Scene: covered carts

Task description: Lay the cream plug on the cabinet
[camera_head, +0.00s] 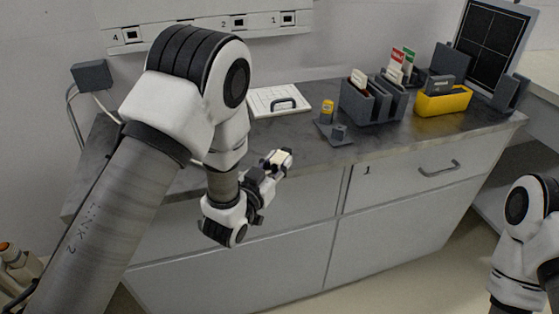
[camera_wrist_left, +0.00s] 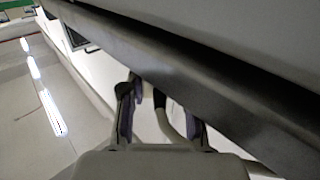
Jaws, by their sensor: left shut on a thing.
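The cream plug (camera_head: 281,156) is small and sits at the tips of my left gripper (camera_head: 275,164) in the head view, with the fingers closed on it. The gripper appears in front of the near edge of the grey cabinet (camera_head: 400,142), whose dark worktop lies behind it. The exact height over the top is hard to judge. My right gripper is outside the head view.
On the worktop stand a white board with a dark handle (camera_head: 280,103), a yellow-topped item on a dark base (camera_head: 327,112), a grey organizer (camera_head: 370,104), a yellow bin (camera_head: 444,101) and a dark panel (camera_head: 492,40). The front strip near the yellow bin is clear.

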